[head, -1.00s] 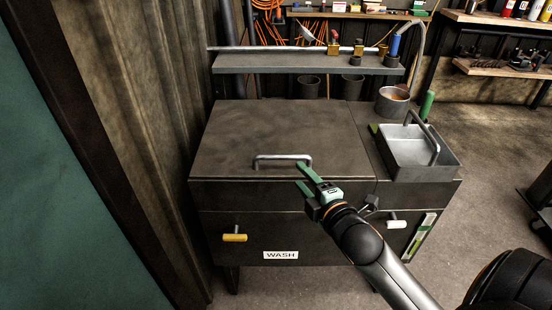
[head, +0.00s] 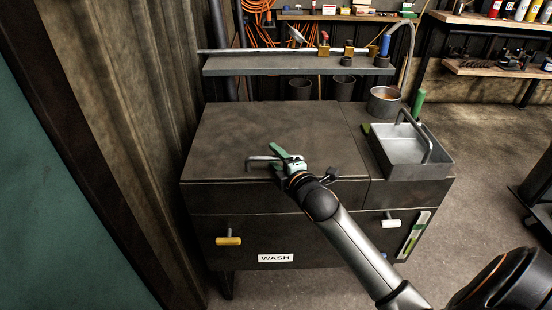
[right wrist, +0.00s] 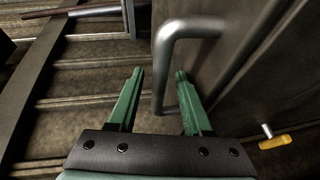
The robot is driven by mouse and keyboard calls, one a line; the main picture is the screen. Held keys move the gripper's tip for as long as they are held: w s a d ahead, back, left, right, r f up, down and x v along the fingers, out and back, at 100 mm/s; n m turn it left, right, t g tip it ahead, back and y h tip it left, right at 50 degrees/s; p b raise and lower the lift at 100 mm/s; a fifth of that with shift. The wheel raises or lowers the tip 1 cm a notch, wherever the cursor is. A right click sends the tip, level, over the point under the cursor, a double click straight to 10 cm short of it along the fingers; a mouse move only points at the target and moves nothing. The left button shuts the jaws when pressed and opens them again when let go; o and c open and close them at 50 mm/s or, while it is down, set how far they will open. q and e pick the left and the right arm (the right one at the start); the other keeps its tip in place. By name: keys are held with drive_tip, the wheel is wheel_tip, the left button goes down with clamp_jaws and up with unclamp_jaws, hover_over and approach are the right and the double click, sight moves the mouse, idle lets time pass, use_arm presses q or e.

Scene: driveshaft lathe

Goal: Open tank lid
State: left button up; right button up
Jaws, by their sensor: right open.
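The tank is the dark metal cabinet marked WASH; its flat lid (head: 265,130) lies shut on top. A grey bar handle (head: 262,159) stands at the lid's front edge. My right gripper (head: 277,160), with green fingers, is at the right part of this handle. In the right wrist view the open fingers (right wrist: 158,95) have the handle's bar (right wrist: 160,75) between them, with gaps on both sides. The gripper hides the handle's right end in the head view. My left gripper is not in view.
A metal basket (head: 410,150) with a raised handle sits on the cabinet's right side. A shelf with a pipe and valves (head: 300,64) runs behind the lid. A ribbed wall (head: 120,120) stands close on the left. Yellow (head: 228,241) and white (head: 391,223) knobs stick out in front.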

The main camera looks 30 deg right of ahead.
clamp_jaws()
idle(1.4)
